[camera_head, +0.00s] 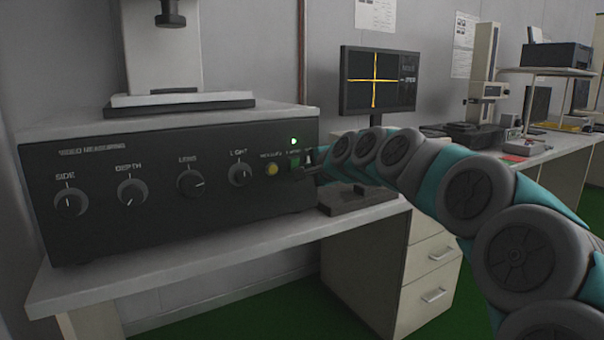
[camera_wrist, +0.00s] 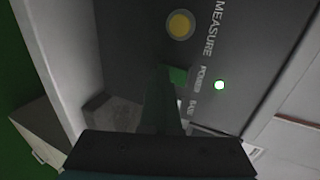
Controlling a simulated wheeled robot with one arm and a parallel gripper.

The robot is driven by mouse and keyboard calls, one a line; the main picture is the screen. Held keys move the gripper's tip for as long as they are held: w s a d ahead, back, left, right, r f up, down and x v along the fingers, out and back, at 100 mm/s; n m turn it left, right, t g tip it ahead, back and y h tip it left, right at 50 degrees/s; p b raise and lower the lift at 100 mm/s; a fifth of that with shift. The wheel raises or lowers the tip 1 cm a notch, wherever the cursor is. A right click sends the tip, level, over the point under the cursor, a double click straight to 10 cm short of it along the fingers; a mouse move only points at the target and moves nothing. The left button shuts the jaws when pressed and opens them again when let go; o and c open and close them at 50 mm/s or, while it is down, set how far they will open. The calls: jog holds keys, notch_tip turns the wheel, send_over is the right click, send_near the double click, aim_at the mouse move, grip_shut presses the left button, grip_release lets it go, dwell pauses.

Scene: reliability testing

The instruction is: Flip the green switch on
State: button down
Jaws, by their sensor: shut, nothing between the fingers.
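The green switch (camera_wrist: 179,75) is on the dark front panel, beside the "POWER" label in the wrist view. In the head view the green switch (camera_head: 295,162) shows as a small patch at the panel's right end, partly hidden by my gripper (camera_head: 309,169).
A yellow button (camera_head: 272,169) sits left of the switch. Several knobs, such as the "LIGHT" knob (camera_head: 240,174), line the panel. The machine stands on a white table (camera_head: 180,255).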

jog(key=shift+d+r+p, duration=0.1)
jog(key=shift+r+p, duration=0.55)
jog(key=shift+r, duration=0.55)
jog(key=shift+f, duration=0.2)
jog(key=shift+s, duration=0.15)
jog(key=b+v, duration=0.1)
jog(key=v, duration=1.2)
jog(key=shift+s, duration=0.25)
